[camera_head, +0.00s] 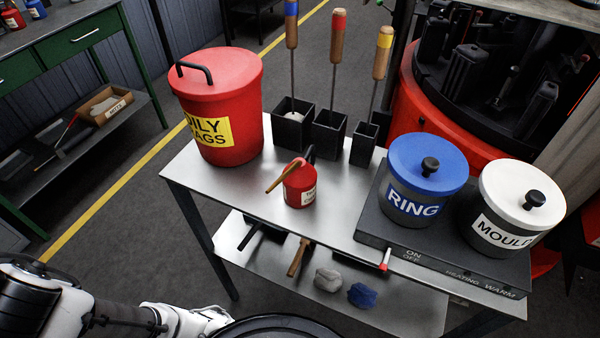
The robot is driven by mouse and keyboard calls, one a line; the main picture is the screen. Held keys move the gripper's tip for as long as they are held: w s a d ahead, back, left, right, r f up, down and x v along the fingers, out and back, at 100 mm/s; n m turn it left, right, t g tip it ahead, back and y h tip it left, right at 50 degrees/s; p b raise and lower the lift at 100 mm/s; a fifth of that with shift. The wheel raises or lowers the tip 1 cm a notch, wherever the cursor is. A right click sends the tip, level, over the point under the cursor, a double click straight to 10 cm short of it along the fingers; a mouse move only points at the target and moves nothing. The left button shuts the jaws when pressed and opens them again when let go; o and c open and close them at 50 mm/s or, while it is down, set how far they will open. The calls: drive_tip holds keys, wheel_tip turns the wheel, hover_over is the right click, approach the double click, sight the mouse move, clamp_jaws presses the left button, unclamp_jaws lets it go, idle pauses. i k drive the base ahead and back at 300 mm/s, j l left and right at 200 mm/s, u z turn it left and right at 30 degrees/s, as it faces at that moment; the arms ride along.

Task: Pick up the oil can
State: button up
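The oil can (294,196) is a small red can with a pale label, a brownish spout pointing left and a dark handle at its back right. It stands upright on the upper shelf of the grey metal table (330,222), in front of the dark square holders. Nothing touches it that I can see. White and black links of my arm show at the lower left, well short of the table. My gripper's fingers do not show.
A red oily-rags bin (240,100) stands behind the can to the left. Dark square holders (328,134) with long-handled tools stand behind it. A blue-lidded RING pot (423,205) and white-lidded MOULD pot (498,240) sit on a heating plate (375,230) to the right.

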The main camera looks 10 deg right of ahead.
sight(299, 178)
drive_tip(key=z, duration=1.45)
drive_tip(key=u, duration=1.15)
drive_tip(key=l+u, duration=0.3)
drive_tip(key=k+l+u, duration=0.1)
drive_tip(key=l+u, duration=0.25)
drive_tip(key=k+l+u, duration=0.15)
drive_tip(key=l+u, duration=0.15)
drive_tip(key=l, duration=0.15)
